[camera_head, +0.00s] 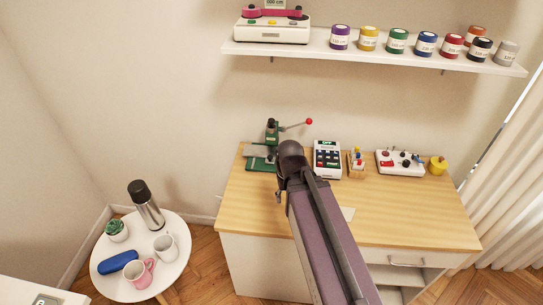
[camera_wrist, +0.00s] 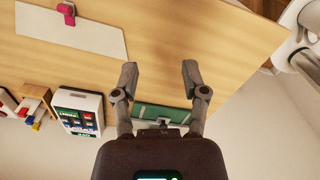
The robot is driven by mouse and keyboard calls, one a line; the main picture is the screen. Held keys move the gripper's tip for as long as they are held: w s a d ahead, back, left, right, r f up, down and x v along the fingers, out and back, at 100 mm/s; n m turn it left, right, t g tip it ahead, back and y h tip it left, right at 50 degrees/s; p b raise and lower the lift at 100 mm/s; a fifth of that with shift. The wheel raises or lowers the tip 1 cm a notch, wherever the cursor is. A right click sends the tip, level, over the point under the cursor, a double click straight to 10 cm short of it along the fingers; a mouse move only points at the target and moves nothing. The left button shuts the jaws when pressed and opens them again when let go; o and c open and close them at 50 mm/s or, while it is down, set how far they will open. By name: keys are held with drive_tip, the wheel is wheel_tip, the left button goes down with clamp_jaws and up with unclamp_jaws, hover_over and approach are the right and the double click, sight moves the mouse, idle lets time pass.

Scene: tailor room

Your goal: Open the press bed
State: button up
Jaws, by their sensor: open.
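A green press (camera_head: 262,158) stands at the back left of the wooden desk.
On the desk (camera_head: 420,225) are a keypad device (camera_head: 327,159), a small rack (camera_head: 357,163), a button box (camera_head: 400,162) and a yellow item (camera_head: 438,165). A white sheet (camera_wrist: 75,40) bears a pink piece (camera_wrist: 67,12). A round side table (camera_head: 182,262) holds a flask (camera_head: 146,206) and mugs.

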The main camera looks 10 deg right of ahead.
drive_tip(key=shift+o, duration=0.8)
drive_tip(key=n+t+y+p, duration=0.2)
drive_tip(key=n+t, duration=0.2)
drive_tip(key=n, duration=0.1)
approach(270, 157)
drive_tip(key=a+v, duration=0.1)
drive_tip(key=v, duration=0.4)
drive_tip(key=shift+w+d, duration=0.1)
drive_tip(key=shift+d, duration=0.4)
drive_tip(key=shift+f, duration=0.15)
drive_tip(key=b+x, duration=1.2)
drive_tip(key=x, duration=0.1)
drive_tip(key=shift+w+f+b, duration=0.15)
drive_tip(key=shift+f+b, duration=0.1)
drive_tip(key=shift+b, duration=0.05)
